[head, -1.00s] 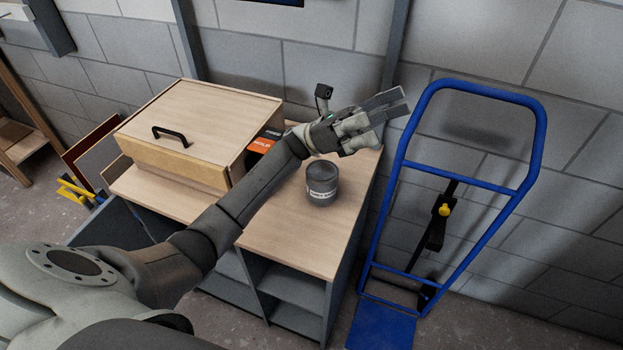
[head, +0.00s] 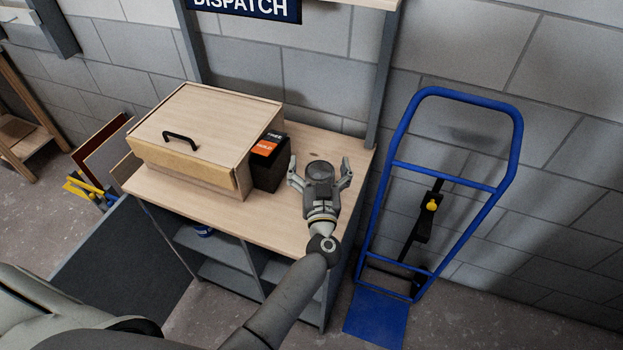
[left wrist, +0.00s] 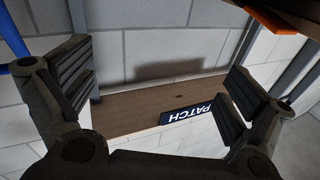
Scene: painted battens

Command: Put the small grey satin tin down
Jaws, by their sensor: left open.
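The small grey tin (head: 319,175) shows dark and round at the right part of the wooden bench top (head: 272,222) in the head view. My left gripper (head: 319,166) is open, with one finger on either side of the tin in that view. The palm and wrist cover the tin's near side and its label. I cannot tell whether the fingers are around the tin or above it. In the left wrist view my open fingers (left wrist: 160,92) have no tin visible between them. My right gripper is not in view.
A wooden box with a black handle (head: 180,140) and a dark box with an orange label (head: 268,160) stand left of the tin. A blue hand truck (head: 400,165) stands to the right. A shelf with a DISPATCH sign (head: 245,8) hangs above the bench.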

